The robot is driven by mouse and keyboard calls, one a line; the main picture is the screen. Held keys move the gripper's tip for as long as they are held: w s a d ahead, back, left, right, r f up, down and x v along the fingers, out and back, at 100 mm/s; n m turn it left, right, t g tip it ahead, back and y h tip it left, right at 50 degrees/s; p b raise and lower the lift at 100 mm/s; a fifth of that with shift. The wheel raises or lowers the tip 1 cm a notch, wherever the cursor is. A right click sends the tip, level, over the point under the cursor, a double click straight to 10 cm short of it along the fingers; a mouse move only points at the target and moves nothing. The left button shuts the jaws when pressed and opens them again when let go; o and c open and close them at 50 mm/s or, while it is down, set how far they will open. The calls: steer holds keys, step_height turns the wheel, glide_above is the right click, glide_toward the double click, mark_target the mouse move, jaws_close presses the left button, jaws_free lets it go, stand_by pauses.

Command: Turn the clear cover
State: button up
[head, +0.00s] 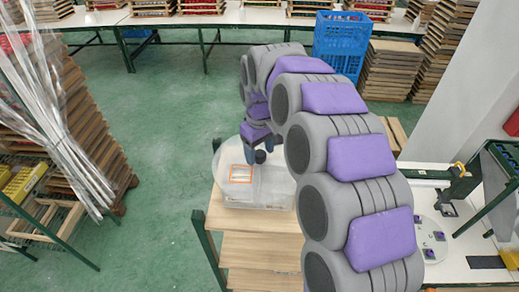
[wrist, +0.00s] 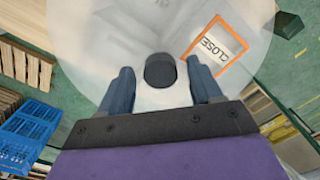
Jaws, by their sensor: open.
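The clear cover (head: 222,165) is a round, see-through disc lying over a pale box on a wooden stand in the head view. A black knob (head: 260,156) stands on the cover. In the wrist view the cover (wrist: 120,30) fills the upper middle, and the knob (wrist: 160,70) sits between my two fingers. My gripper (wrist: 160,82) is open, with a gap on each side of the knob. In the head view my arm hides the cover's right side.
The wooden stand (head: 255,250) has a green metal leg (head: 208,242) on its left. A rack of stacked boards (head: 90,130) is at left. A white table (head: 455,240) with a small device is at right. Blue crates (head: 340,40) stand behind. Green floor is free at left centre.

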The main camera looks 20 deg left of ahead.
steer(key=shift+c, duration=0.4)
jaws_close()
